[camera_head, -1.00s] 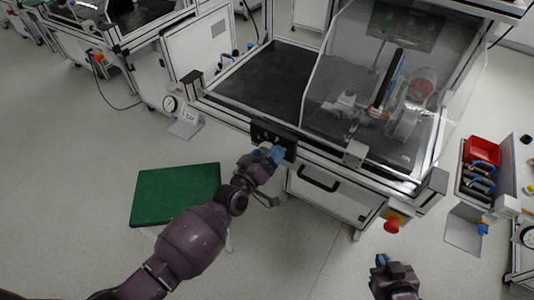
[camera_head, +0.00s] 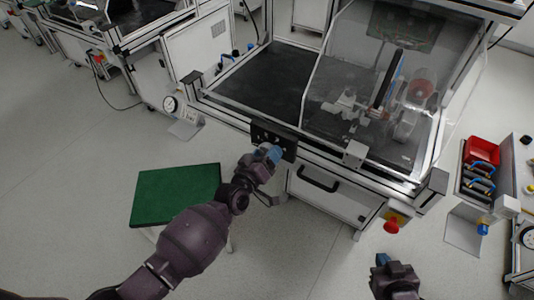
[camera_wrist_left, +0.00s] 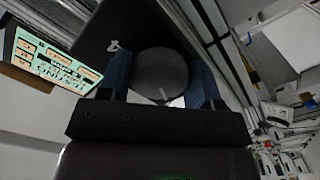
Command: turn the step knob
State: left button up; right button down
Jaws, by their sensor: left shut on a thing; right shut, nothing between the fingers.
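The step knob (camera_wrist_left: 160,70) is a dark grey round knob with a pale line mark, seen in the left wrist view between my two blue fingers. It sits on a black panel (camera_head: 262,136) on the front of the white test bench. My left gripper (camera_head: 273,152) is at this panel and shut on the knob; in the head view, the gripper hides the knob. My right gripper (camera_head: 383,261) is shut and empty, low at the right, away from the bench.
A red emergency button (camera_head: 391,226) sticks out of the bench's front right corner. A clear cover (camera_head: 330,75) stands over the right part of the bench. A green-topped stool (camera_head: 175,194) stands beside my left arm. A red bin (camera_head: 482,150) is at the far right.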

pick_arm(q)
jog(key=shift+m, duration=0.9)
jog(key=m+p, duration=0.1)
jog(key=m, duration=0.2)
jog(key=shift+m, duration=0.4)
jog(key=shift+a+m+p, duration=0.1)
jog(key=shift+m+p, duration=0.3)
jog(key=shift+m, duration=0.5)
jog(key=shift+f+m, duration=0.1)
jog(key=shift+m, duration=0.4)
jog(key=o, duration=0.9)
jog(key=shift+a, duration=0.1)
